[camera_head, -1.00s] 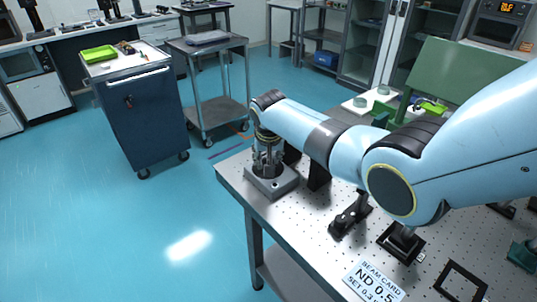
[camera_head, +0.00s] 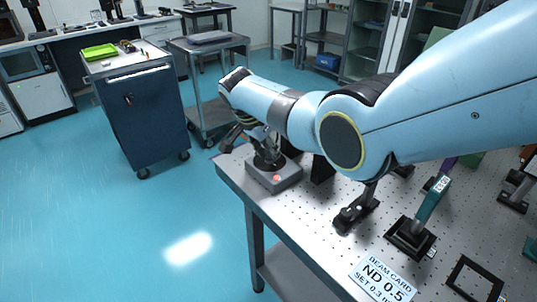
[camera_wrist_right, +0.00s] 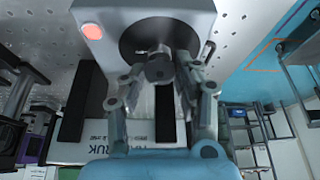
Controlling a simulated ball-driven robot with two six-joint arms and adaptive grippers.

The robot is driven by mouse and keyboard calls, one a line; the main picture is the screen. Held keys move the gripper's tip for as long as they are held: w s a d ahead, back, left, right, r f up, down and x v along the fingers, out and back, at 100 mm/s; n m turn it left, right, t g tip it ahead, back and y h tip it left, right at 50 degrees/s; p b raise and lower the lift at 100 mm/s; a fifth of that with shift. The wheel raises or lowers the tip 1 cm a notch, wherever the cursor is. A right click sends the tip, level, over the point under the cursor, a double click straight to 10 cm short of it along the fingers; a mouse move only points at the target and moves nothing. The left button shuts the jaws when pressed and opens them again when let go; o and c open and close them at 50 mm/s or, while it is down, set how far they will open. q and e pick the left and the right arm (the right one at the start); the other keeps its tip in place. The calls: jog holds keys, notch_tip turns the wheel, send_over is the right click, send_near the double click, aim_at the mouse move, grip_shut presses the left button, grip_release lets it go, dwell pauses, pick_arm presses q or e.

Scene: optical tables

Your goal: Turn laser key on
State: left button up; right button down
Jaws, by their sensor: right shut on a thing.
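The grey key box (camera_head: 275,180) sits on the near left corner of the perforated optical table. A red round spot shows on its top, and it also shows on the box in the right wrist view (camera_wrist_right: 93,31). My right gripper (camera_head: 266,155) reaches down over the box from the far side, tilted. In the right wrist view its fingers (camera_wrist_right: 160,75) are shut on the key from both sides; the fingers partly hide it. My left gripper is not in view.
Behind the box stand black upright plates (camera_head: 322,168). A black mount (camera_head: 356,213), a square black base (camera_head: 410,238) and a beam card (camera_head: 383,279) are on the table (camera_head: 325,235). The blue floor left of the table is clear up to a dark cabinet (camera_head: 147,115).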

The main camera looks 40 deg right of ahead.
jog(key=shift+m+b, duration=0.3)
jog(key=shift+m, duration=0.2)
jog(key=c, duration=1)
grip_release()
jog(key=shift+o, duration=0.2)
jog(key=shift+r, duration=0.1)
jog(key=v, duration=1.1)
jog(key=shift+w+a+r, duration=0.15)
jog(key=shift+w+r, duration=0.1)
jog(key=shift+r, duration=0.15)
